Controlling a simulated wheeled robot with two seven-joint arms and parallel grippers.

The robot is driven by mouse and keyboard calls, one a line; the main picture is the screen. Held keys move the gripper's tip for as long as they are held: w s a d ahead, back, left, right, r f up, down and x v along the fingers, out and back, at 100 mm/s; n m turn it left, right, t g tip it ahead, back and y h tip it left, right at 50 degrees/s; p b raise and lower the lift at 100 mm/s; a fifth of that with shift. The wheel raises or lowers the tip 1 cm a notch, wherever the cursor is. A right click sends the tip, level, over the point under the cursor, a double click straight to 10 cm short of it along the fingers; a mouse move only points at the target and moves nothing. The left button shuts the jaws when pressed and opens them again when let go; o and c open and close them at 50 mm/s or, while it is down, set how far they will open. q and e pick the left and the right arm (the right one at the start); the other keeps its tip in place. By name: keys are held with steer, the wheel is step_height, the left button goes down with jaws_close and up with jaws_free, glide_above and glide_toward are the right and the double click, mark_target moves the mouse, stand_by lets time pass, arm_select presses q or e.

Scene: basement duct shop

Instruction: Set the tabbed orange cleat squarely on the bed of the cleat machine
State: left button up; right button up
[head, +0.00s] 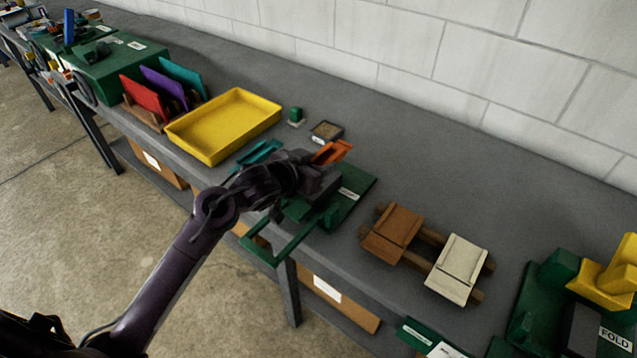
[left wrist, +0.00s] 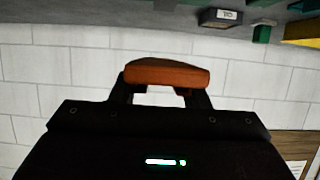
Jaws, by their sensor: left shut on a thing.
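The orange cleat (head: 333,152) is in the jaws of my left gripper (head: 318,168), which is shut on it. In the left wrist view the cleat (left wrist: 167,74) lies across between the two fingers of the gripper (left wrist: 163,92). The green machine with a small white label (head: 352,198) is below and beside the gripper, which hides part of it; the label is too small to read. Its green frame (head: 290,247) sticks out past the bench's front edge. The cleat appears held above the bench; its tab is not clear. My right gripper is not in view.
A yellow tray (head: 213,143), teal pieces (head: 258,154), a small dark box (head: 326,131) and a small green block (head: 296,116) surround the arm. Brown (head: 393,232) and cream (head: 457,268) pieces rest on wooden rails to the right. Bench space behind them is clear.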

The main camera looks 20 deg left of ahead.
arm_select(q)
steer(key=shift+a+f, duration=0.1)
steer(key=shift+f, duration=0.8)
step_height(320, 180, down, 4)
steer(key=shift+f, duration=0.4)
steer(key=o, duration=1)
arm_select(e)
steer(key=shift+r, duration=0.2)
arm_select(q)
steer(key=shift+r, duration=0.15)
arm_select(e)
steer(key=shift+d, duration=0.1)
